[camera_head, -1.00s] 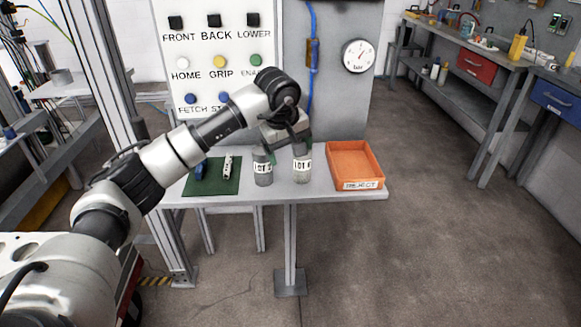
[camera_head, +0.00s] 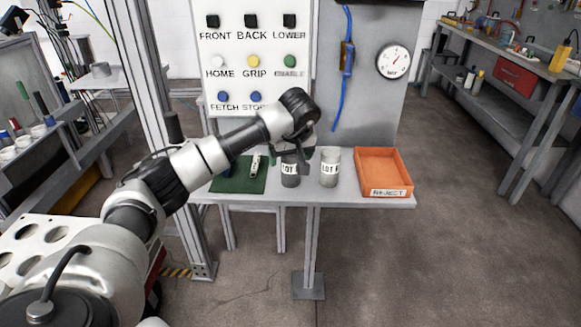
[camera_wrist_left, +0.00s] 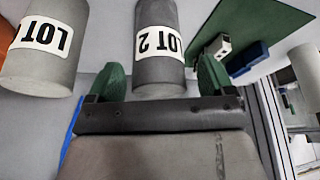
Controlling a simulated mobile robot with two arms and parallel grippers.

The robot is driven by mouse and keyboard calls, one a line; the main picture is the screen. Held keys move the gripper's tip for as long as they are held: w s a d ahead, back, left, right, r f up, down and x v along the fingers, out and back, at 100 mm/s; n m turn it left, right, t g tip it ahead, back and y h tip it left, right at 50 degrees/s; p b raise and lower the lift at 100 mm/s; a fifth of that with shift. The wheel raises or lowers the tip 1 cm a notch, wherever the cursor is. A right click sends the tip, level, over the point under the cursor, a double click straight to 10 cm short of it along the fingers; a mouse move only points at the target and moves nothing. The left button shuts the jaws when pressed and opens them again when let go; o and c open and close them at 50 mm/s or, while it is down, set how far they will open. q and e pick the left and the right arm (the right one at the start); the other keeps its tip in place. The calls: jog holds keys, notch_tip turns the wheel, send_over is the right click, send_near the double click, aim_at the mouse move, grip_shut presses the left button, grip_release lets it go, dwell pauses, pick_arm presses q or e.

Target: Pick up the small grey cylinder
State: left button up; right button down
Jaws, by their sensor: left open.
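Two grey cylinders stand upright on the table (camera_head: 348,200). The darker one, labelled LOT 2 (camera_head: 290,180), also shows in the left wrist view (camera_wrist_left: 157,55). The paler LOT cylinder (camera_head: 329,169) is to its right; in the wrist view it is at left (camera_wrist_left: 42,55), its number not readable. My left gripper (camera_head: 294,156) is at the darker cylinder's upper part and covers its top in the head view. In the wrist view its green fingertips (camera_wrist_left: 162,82) are apart, with the darker cylinder in line between them; contact cannot be told. My right gripper is not in view.
An orange REJECT tray (camera_head: 411,180) stands at the table's right end. A green mat (camera_head: 238,183) with a small white piece (camera_head: 255,163) lies to the left; a blue block (camera_wrist_left: 248,59) shows in the wrist view. A button panel (camera_head: 250,60) rises behind.

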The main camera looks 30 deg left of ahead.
pick_arm(q)
jog(key=shift+w+a+f, duration=0.15)
jog(key=shift+w+f, duration=0.05)
jog(key=shift+f, duration=0.4)
jog(key=c, duration=1.3)
